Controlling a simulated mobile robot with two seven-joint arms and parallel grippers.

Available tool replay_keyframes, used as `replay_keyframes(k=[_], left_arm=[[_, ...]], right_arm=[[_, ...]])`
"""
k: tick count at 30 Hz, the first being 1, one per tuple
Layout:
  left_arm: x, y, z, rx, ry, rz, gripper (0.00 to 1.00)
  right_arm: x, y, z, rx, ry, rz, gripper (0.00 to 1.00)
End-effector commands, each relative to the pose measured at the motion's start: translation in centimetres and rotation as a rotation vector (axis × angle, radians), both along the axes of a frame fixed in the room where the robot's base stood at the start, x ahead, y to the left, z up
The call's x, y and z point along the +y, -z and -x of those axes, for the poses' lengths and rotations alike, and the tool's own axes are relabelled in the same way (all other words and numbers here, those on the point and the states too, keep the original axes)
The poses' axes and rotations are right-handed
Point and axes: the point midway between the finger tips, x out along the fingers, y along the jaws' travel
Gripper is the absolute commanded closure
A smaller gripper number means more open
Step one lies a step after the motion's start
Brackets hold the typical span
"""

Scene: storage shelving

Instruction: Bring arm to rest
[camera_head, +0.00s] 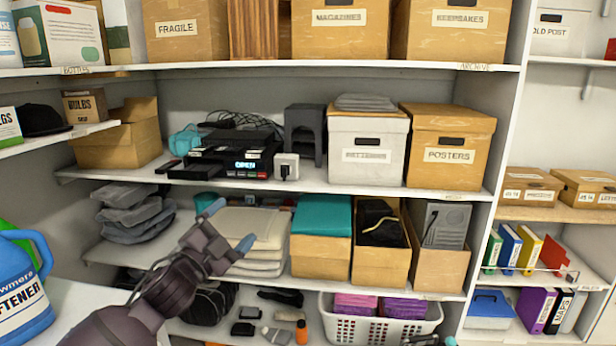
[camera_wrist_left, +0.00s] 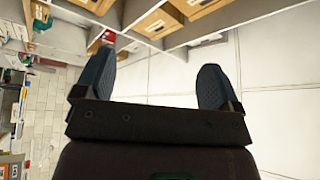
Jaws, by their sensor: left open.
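My left arm (camera_head: 150,305) comes in from the lower left in the head view. Its gripper (camera_head: 230,226) is open and empty, with blue fingertips spread apart. It shows in front of the lower middle shelf, overlapping the folded cream cloths (camera_head: 250,225) in the picture; I see no contact. In the left wrist view both fingers (camera_wrist_left: 151,85) stand wide apart with nothing between them, and shelving and floor show tilted beyond. A small dark piece with a blue tip at the head view's bottom edge may be my right gripper (camera_head: 430,341); too little shows to tell its state.
The middle shelf (camera_head: 310,184) holds a black player (camera_head: 232,155), a white box (camera_head: 367,145) and a posters box (camera_head: 447,150). Below are open boxes (camera_head: 320,252) and a white basket (camera_head: 372,325). A blue softener jug (camera_head: 22,300) stands at the left on a white surface (camera_head: 85,310).

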Motion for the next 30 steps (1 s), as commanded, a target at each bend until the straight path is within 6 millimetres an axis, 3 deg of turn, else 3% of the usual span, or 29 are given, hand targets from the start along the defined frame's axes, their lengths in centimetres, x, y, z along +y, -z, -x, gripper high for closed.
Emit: replay_keyframes(k=[3,8,14,24,30], left_arm=[[1.9,5.3,1.6,0.187,-0.056,0.148,0.11],[4.3,12.0,4.6,0.403,-0.134,0.318,0.11],[6.9,19.6,9.8,0.619,-0.231,0.488,0.11],[10.8,30.4,21.3,0.857,-0.422,0.682,0.11],[12.1,35.5,28.3,0.976,-0.538,0.73,0.11]], right_arm=[[0.0,-0.1,-0.2,-0.003,-0.002,0.0,1.0],[0.1,-0.2,-0.6,-0.01,-0.004,0.0,1.0],[0.1,-0.4,-0.9,-0.015,-0.005,0.0,1.0],[0.1,-0.2,-0.5,-0.008,-0.003,0.0,1.0],[0.0,0.0,0.0,0.001,0.0,0.0,1.0]])
